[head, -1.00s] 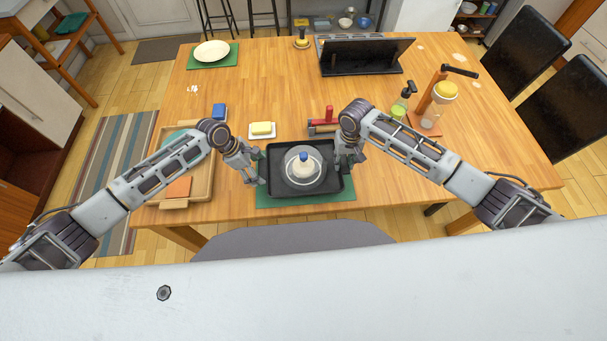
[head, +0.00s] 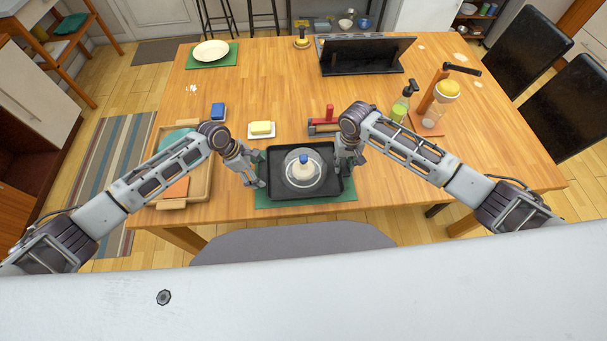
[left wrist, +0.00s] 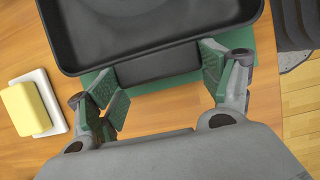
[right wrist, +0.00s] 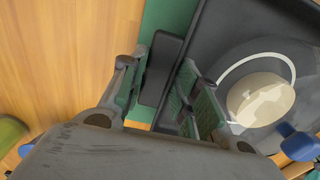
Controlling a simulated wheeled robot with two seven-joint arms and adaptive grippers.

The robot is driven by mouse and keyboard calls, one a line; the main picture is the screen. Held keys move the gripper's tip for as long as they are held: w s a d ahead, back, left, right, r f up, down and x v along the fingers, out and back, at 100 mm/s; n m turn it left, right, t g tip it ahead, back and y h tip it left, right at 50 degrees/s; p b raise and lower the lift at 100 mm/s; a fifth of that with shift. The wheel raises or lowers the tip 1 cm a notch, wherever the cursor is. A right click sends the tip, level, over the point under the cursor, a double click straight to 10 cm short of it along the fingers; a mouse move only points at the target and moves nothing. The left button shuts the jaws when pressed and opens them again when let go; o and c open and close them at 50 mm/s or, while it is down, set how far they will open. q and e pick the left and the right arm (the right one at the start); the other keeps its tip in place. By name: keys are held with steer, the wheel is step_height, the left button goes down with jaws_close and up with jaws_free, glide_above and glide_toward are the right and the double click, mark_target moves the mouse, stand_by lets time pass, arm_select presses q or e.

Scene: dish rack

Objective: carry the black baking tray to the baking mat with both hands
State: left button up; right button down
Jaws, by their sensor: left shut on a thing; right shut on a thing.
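The black baking tray (head: 277,189) is at the near middle of the table, over a green mat (head: 305,204) that shows along its near edge. I cannot tell whether the tray rests on the mat or hangs just above it. A clear round dish (head: 316,184) with a cream, blue-topped item (head: 304,171) is in the tray. My left gripper (head: 256,168) is shut on the tray's left handle, which shows between its green-padded fingers in the left wrist view (left wrist: 158,67). My right gripper (head: 349,158) is shut on the right handle (right wrist: 160,72).
A butter dish (head: 261,130) and a wooden tray (head: 205,183) lie to the left. A red-handled tool (head: 328,118) lies behind. Another green mat (head: 232,60) holds a white plate (head: 211,50) at far left. The table's middle is mostly clear.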

arm_select(q)
steer(key=shift+d+f+b, duration=0.1)
steer(key=shift+f+b, duration=0.25)
steer(key=shift+f, duration=0.05)
arm_select(e)
steer(key=shift+f, duration=0.4)
arm_select(q)
steer(key=o, duration=1.1)
arm_select(e)
steer(key=c, duration=1.5)
jaws_free()
steer(key=shift+f, duration=0.1)
arm_select(q)
steer(key=o, duration=0.4)
arm_select(e)
steer(key=o, duration=0.4)
steer(key=shift+o, duration=0.2)
arm_select(q)
steer(key=shift+r, duration=0.1)
steer(key=v, duration=1.1)
steer(key=shift+a+r, duration=0.2)
steer(key=shift+r, duration=0.15)
arm_select(e)
steer(key=shift+r, duration=0.2)
step_height(320, 180, up, 12)
steer(key=shift+f, duration=0.15)
